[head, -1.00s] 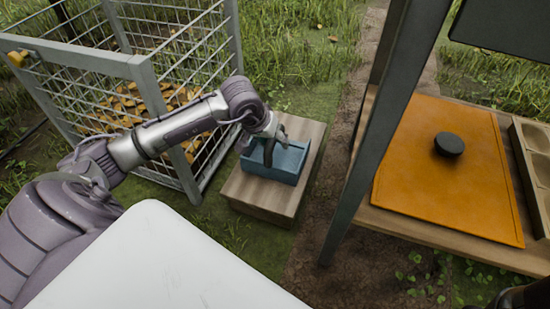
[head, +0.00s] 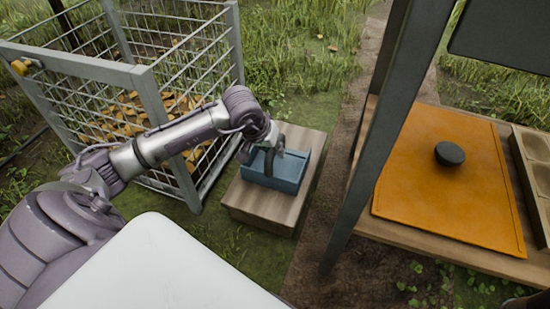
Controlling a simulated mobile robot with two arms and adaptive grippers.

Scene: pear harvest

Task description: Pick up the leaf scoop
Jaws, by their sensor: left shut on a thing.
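The leaf scoop (head: 290,172) appears to be the blue, open-topped, box-shaped thing on a wooden block (head: 262,206) in the middle of the head view. My left gripper (head: 269,166) reaches it from the left and above. Its dark fingers are at the scoop, shut on it. The fingers and wrist hide part of the scoop's near left side and inside, so the exact grip point is unclear. I cannot see clear space between the scoop and the block. My right gripper is not in view.
A metal mesh cage (head: 147,76) with brown leaves (head: 120,118) stands left of the block, under my left arm. On the right, a grey post (head: 375,150) rises by a wooden table with an orange mat (head: 440,205) and a black knob-like object (head: 449,153). Grass lies behind.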

